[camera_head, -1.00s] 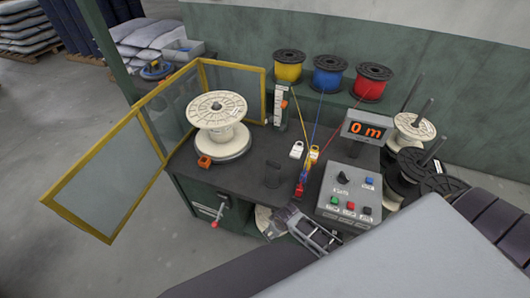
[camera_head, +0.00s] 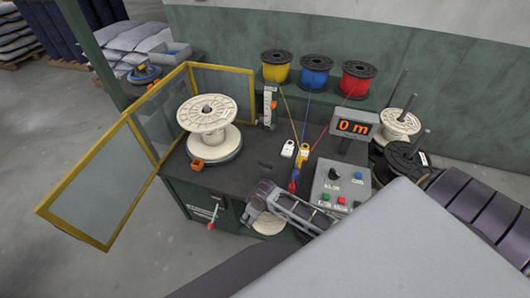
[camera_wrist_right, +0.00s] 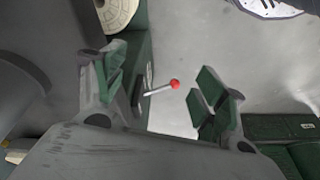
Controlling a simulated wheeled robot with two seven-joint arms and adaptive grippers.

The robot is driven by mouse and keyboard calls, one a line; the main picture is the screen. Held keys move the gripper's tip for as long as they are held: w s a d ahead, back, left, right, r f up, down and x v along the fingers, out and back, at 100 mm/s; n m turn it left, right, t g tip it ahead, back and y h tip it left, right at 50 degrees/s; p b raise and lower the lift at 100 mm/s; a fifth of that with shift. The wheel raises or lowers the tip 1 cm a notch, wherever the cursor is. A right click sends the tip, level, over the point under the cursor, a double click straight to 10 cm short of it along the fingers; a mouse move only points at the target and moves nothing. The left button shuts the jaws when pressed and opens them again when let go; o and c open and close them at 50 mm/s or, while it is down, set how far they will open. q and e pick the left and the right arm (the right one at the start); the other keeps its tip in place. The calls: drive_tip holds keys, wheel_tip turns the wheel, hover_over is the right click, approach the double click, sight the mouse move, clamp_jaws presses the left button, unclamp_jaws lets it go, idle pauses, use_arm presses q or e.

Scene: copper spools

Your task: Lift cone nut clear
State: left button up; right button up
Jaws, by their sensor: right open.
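I cannot pick out the cone nut with certainty. A small dark piece that stood on the bench top (camera_head: 235,178) is now mostly hidden behind my right gripper (camera_head: 257,205). That gripper comes in from the lower right and hangs at the bench's front edge. In the right wrist view its green-padded jaws (camera_wrist_right: 160,78) are apart, with nothing held between them. A large cream spool (camera_head: 208,115) stands upright at the left of the bench. My left gripper is not in view.
A red-knobbed lever (camera_head: 211,226) juts from the bench front; its knob (camera_wrist_right: 175,84) shows beyond the open jaws. A yellow-framed guard (camera_head: 88,165) stands open at left. The control box (camera_head: 338,188) and the 0 m display (camera_head: 354,127) are at right.

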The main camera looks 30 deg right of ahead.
drive_tip(key=w+d+r+n+g+p, duration=0.1)
drive_tip(key=w+r+n+p, duration=0.3)
drive_tip(key=r, duration=0.9)
wheel_tip(320, 180, up, 7)
drive_tip(key=m+g+h, duration=0.1)
drive_tip(key=m, duration=0.1)
hover_over(266, 162)
drive_tip(key=shift+f+b, duration=0.2)
drive_tip(key=shift+b, duration=0.1)
drive_tip(key=shift+f, duration=0.15)
drive_tip(key=shift+f, duration=1.05)
wheel_tip(266, 162, down, 3)
drive_tip(key=shift+r+b, duration=0.1)
drive_tip(key=shift+b, duration=1.05)
drive_tip(key=shift+f+b, duration=0.95)
drive_tip(key=shift+b, duration=0.2)
